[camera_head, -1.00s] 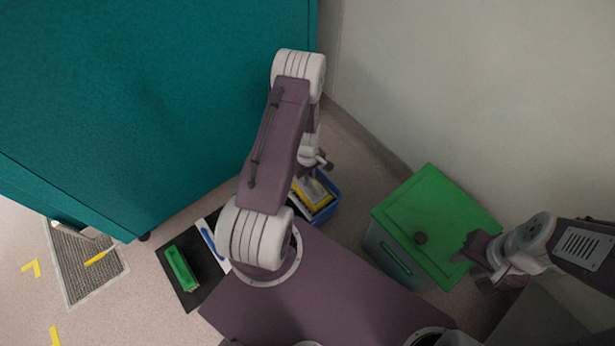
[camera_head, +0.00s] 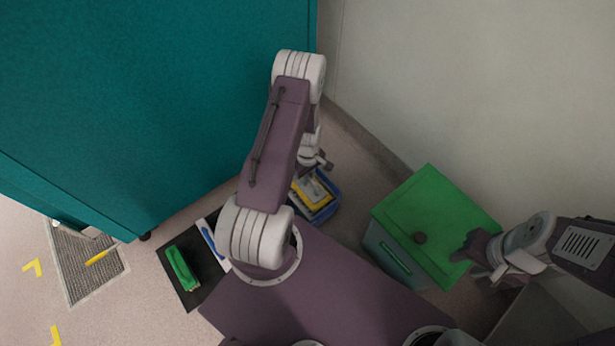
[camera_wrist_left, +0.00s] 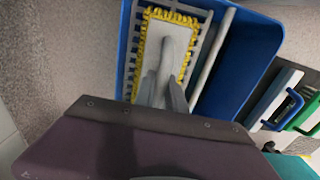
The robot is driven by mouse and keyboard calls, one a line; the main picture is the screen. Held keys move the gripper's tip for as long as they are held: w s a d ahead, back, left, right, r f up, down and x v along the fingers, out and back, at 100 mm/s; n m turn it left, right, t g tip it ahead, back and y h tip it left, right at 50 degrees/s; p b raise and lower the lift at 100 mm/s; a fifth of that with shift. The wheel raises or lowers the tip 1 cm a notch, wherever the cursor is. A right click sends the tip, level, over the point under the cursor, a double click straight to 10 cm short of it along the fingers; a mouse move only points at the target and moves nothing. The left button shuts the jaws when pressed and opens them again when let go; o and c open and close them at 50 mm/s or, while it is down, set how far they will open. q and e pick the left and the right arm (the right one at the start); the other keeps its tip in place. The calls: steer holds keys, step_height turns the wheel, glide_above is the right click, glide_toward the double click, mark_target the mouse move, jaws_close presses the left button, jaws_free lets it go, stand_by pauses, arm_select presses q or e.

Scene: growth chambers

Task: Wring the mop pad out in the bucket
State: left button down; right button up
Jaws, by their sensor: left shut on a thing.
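The blue bucket (camera_head: 335,208) stands on the floor below my left arm. It also shows in the left wrist view (camera_wrist_left: 250,62), with a grey slotted grille (camera_wrist_left: 133,55) inside. The mop pad (camera_head: 310,192) has a yellow fringe and a pale plate; in the left wrist view the pad (camera_wrist_left: 200,18) lies over the grille, within the bucket's rim. My left gripper (camera_wrist_left: 165,92) is shut on the pad's grey handle (camera_wrist_left: 168,55). In the head view this gripper (camera_head: 318,162) is partly hidden by its arm. My right gripper (camera_head: 474,264) is by the green-lidded bin; its jaw opening is unclear.
The bin with a green lid (camera_head: 438,215) stands right of the bucket. A teal cabinet (camera_head: 150,90) is at left and a pale wall (camera_head: 470,90) behind. A black mat (camera_head: 205,266) holds a green brush (camera_head: 182,268) and a blue-handled tool (camera_head: 208,238). A floor grate (camera_head: 80,270) lies farther left.

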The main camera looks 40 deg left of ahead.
arm_select(q)
steer(key=shift+p, duration=0.6)
stand_by(1.6)
step_height(320, 180, up, 13)
steer(key=p, duration=1.2)
